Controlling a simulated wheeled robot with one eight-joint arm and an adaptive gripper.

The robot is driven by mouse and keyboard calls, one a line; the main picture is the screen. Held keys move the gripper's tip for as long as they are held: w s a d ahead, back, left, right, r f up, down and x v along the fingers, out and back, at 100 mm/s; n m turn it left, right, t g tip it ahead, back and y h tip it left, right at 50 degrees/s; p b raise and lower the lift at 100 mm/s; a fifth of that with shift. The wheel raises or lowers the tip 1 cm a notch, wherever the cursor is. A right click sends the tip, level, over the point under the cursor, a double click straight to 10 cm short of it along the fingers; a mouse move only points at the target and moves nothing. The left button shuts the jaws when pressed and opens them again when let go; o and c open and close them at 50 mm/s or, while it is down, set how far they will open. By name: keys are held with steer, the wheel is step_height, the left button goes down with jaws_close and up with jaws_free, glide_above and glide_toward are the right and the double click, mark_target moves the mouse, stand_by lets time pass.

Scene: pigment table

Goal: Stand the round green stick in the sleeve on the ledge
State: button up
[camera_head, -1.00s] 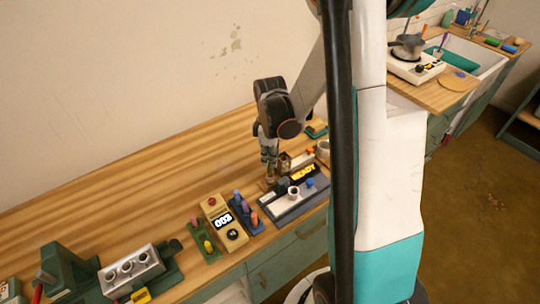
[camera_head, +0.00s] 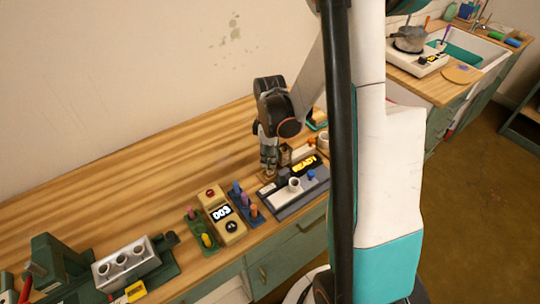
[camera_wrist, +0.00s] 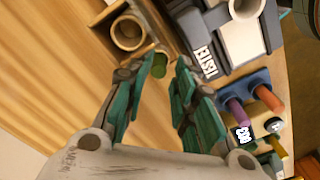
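The round green stick (camera_wrist: 159,65) shows in the wrist view as a short green cylinder between and just beyond the fingertips. A gap shows on each side of it, and its lower part is hard to make out. My gripper (camera_wrist: 158,72) has two teal-padded fingers spread open. In the head view my gripper (camera_head: 268,168) points down low over the table, left of the grey device. The sleeve (camera_wrist: 128,33) is a tan round tube with a dark open mouth, in the wooden ledge (camera_wrist: 160,25), just above and left of the stick in the wrist view.
A grey device (camera_head: 302,192) with a lit READY display stands right of my gripper. Peg racks (camera_head: 244,207) and a tan timer box (camera_head: 222,216) are at the front. A green machine with a metal block (camera_head: 124,262) stands front left. The back left tabletop (camera_head: 130,175) is clear.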

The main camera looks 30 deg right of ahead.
steer(key=shift+d, duration=0.1)
step_height(320, 180, up, 12)
stand_by(0.8)
steer(key=shift+a+r, duration=0.1)
steer(key=shift+a, duration=0.1)
stand_by(0.6)
